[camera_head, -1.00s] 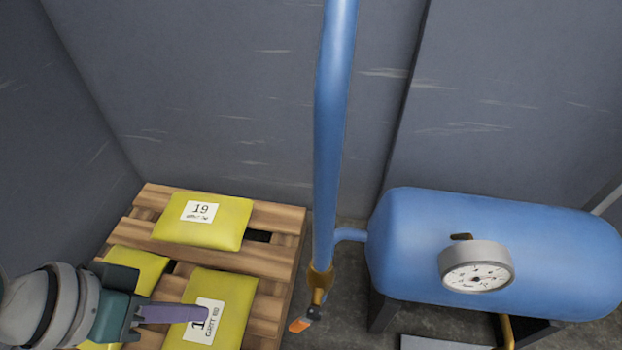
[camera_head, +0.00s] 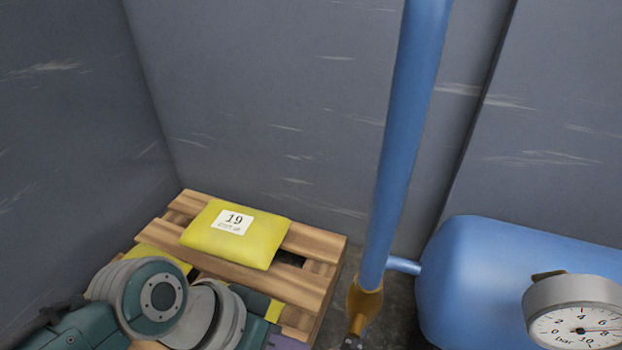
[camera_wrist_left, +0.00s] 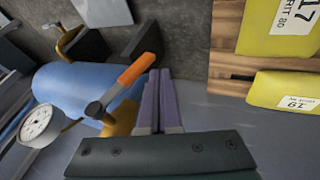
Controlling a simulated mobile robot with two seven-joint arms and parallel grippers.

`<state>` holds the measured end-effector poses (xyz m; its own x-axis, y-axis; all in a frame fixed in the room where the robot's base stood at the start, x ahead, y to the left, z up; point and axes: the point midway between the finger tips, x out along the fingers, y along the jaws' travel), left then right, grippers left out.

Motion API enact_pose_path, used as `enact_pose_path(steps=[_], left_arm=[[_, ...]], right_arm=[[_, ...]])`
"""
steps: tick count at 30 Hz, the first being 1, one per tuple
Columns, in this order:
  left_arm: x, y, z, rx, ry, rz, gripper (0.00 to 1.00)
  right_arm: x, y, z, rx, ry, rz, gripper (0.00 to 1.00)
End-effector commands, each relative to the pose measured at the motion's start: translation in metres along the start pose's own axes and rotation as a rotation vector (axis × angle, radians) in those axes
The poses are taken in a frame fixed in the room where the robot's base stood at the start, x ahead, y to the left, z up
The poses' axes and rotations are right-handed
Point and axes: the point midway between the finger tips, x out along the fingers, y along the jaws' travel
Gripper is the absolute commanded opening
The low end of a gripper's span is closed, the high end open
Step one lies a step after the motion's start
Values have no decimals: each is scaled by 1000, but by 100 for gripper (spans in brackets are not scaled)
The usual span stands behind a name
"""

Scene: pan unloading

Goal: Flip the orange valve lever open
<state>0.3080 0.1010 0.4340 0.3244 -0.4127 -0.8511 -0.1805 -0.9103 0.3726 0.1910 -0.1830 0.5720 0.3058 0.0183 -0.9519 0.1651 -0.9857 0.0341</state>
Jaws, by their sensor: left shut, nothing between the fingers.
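The valve's brass body (camera_head: 365,298) sits at the foot of the vertical blue pipe (camera_head: 400,150) in the head view; its lever is cut off by the lower edge. In the left wrist view the orange lever (camera_wrist_left: 130,75) slants from a dark pivot up to its orange tip, with the brass body (camera_wrist_left: 122,120) behind it. My left gripper (camera_wrist_left: 161,72) has its purple fingers together and empty, just right of the lever. I cannot tell whether they touch it. In the head view only a bit of purple finger shows at the bottom edge. My right gripper is in neither view.
A wooden pallet (camera_head: 320,240) with yellow sacks (camera_head: 236,234) stands left of the pipe. A blue tank (camera_head: 480,270) with a round gauge (camera_head: 580,325) stands at the right. Grey walls close the back and left. A little bare floor shows between pallet and tank.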

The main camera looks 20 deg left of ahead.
Motion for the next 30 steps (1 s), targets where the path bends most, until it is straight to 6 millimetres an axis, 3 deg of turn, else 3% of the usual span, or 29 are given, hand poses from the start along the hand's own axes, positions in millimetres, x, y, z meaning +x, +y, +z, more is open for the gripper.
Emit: enact_pose_path(steps=[6, 17, 30], left_arm=[[8, 10, 1, -2, 1, 0, 0], [9, 10, 2, -3, 1, 5, 0], [30, 21, 8, -79, 33, 220, 0]], right_arm=[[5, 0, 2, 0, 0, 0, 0], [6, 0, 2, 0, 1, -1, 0], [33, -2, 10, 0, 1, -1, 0]])
